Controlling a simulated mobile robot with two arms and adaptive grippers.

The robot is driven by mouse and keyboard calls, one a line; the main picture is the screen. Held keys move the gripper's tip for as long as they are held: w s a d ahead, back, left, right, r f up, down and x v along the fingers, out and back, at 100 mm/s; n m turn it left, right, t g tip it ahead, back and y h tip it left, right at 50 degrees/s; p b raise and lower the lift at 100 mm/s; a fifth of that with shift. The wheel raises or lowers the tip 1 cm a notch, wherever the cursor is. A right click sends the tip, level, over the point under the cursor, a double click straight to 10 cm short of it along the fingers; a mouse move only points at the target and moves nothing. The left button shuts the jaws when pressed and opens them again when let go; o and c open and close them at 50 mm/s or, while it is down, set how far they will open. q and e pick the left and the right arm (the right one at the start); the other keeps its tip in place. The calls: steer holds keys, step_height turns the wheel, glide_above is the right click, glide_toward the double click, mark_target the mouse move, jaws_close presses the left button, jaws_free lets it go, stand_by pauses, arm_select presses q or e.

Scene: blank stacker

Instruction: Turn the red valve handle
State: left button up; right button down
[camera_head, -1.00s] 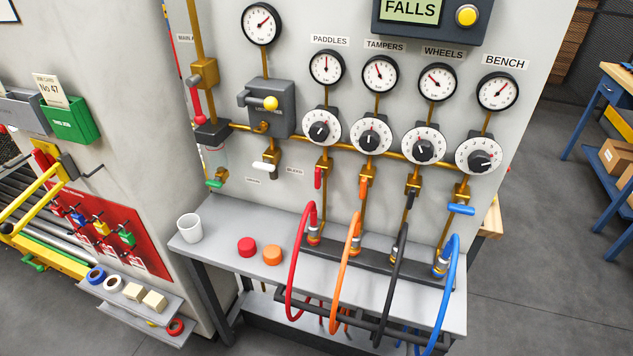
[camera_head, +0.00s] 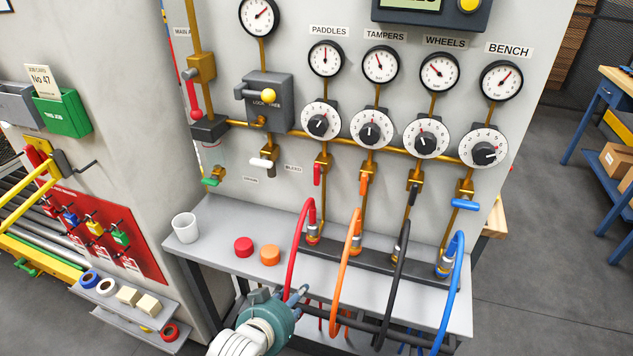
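A red valve handle (camera_head: 317,175) hangs down on the brass pipe below the PADDLES gauge and dial. A second, longer red lever (camera_head: 193,98) hangs below the brass block of the main pipe at the left. My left gripper (camera_head: 299,294) shows at the bottom centre, past a teal wrist, in front of the bench and near the lower red hose. It is well below both red handles and apart from them. Its fingers are small and partly lost against the hoses and dark rail, so their opening is unclear. My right gripper is out of view.
Red, orange, black and blue hoses (camera_head: 457,290) loop over the front of the grey bench (camera_head: 215,232). A white cup (camera_head: 185,226), a red cap (camera_head: 243,247) and an orange cap (camera_head: 270,254) stand on its left part. Orange, black and blue handles (camera_head: 465,204) line up rightward.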

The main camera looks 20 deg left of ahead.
arm_select(q)
steer(key=w+r+t, duration=0.4)
steer(key=w+r, duration=0.2)
steer(key=r, duration=0.5)
steer(key=t, duration=0.3)
glide_toward(318, 177)
steer(key=shift+n, duration=0.4)
steer(key=w+p, duration=0.1)
steer(key=w, duration=0.7)
steer(key=shift+w, duration=0.25)
steer(key=shift+w+d, duration=0.1)
steer(key=shift+w, duration=0.35)
steer(key=shift+f, duration=0.1)
jaws_close()
